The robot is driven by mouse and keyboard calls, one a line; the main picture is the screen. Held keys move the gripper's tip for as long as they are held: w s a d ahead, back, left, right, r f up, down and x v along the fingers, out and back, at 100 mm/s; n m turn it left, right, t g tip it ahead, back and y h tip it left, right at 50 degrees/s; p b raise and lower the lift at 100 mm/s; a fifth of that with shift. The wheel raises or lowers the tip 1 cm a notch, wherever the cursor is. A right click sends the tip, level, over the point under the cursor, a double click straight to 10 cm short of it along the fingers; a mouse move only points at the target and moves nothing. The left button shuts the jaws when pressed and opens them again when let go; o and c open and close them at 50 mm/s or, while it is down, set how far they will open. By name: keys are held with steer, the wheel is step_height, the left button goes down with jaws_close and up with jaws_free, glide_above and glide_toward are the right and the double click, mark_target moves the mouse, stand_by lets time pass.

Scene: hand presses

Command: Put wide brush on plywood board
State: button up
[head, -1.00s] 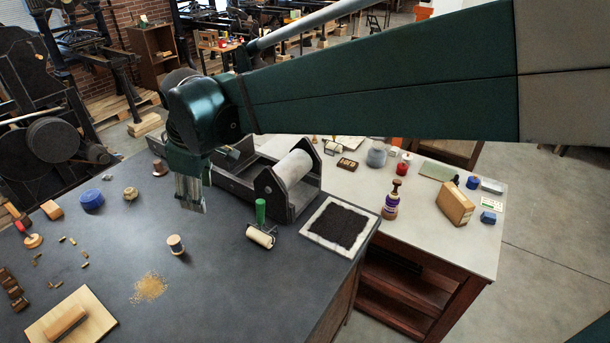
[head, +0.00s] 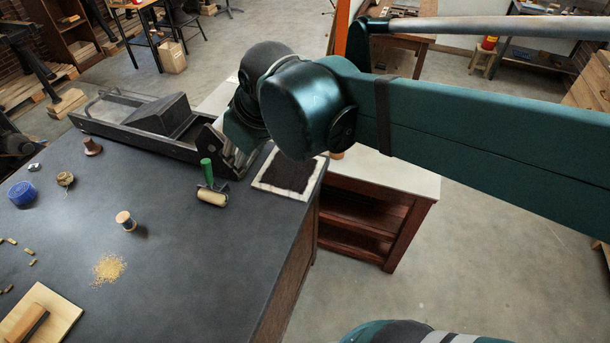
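The plywood board (head: 62,306) lies at the lower left of the dark table, partly cut off by the picture edge. A long brown wooden piece with a dark side (head: 25,326) lies on it; I cannot tell whether this is the wide brush. No other wide brush can be made out. My gripper (head: 232,162) is at the right end of the small press, far from the board. It is partly hidden by my wrist, and its fingertips cannot be made out, nor anything between them.
The small press (head: 125,118) stands along the table's back edge. A green-handled roller (head: 210,190) and a dark inked square on a pale sheet (head: 285,175) lie nearby. A thread spool (head: 126,221), yellow crumbs (head: 108,267) and a blue tin (head: 22,194) are further left. Mid-table is mostly clear.

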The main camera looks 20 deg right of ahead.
steer(key=s+d+f+m+t+h, duration=0.1)
steer(key=s+d+f+m, duration=0.3)
steer(key=s+d, duration=0.4)
steer(key=d+m, duration=0.1)
steer(key=d, duration=0.1)
steer(key=shift+s+d+f+t, duration=0.3)
steer(key=shift+s+t, duration=0.1)
